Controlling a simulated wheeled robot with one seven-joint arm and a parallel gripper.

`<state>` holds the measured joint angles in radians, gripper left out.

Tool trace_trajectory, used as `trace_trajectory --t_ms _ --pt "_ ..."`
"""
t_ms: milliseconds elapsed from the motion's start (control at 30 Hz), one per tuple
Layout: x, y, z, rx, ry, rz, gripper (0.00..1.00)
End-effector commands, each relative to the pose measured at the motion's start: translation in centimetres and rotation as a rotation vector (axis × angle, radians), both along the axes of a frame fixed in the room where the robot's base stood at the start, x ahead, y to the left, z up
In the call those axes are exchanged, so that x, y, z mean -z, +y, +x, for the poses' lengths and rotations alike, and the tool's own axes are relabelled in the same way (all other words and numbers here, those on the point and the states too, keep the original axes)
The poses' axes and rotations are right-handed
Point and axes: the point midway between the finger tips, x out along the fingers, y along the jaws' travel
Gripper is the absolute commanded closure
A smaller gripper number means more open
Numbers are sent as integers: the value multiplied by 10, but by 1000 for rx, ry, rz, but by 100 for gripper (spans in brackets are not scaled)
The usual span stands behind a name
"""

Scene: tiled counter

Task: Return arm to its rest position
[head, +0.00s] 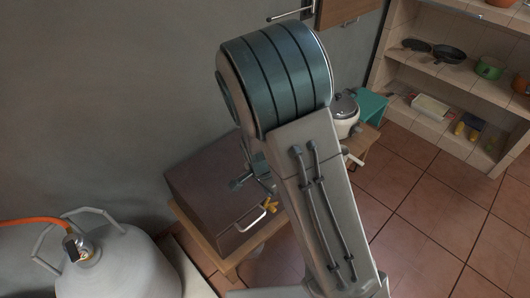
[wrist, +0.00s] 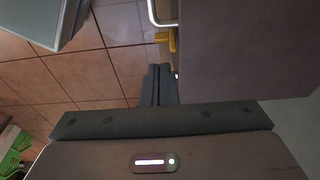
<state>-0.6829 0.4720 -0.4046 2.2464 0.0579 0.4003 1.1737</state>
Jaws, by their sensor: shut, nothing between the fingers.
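My gripper (wrist: 159,70) is shut and empty in the wrist view, its two dark fingers side by side. The fingers are beside the edge of a brown box-like surface (wrist: 240,50) and over the tiled floor. In the head view my arm (head: 315,195) fills the middle, and dark parts by the gripper show just left of it, in front of the brown box (head: 205,185). The arm hides part of the box and most of the gripper.
The box has a metal handle (head: 250,217) and a small yellow piece (head: 269,205). A grey gas cylinder (head: 120,268) with an orange hose stands lower left. A white pot (head: 345,115) is behind my arm. Tiled shelves (head: 455,75) hold pans. Floor (head: 430,215) at right is clear.

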Motion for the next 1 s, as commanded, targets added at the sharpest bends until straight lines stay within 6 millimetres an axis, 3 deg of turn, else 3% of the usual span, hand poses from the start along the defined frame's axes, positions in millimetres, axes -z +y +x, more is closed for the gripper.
trace_trajectory --t_ms 167,267,367,567,800,1000 --pt "-3 0 0 -1 0 1 100" --pt "-22 -3 -2 -20 3 14 100" --pt "-63 -8 -6 -66 8 42 100" --pt "-169 -27 -26 -233 9 99 100" --pt "-289 -53 -60 -458 -24 116 100" --pt "-379 -75 -96 -646 -62 78 100"
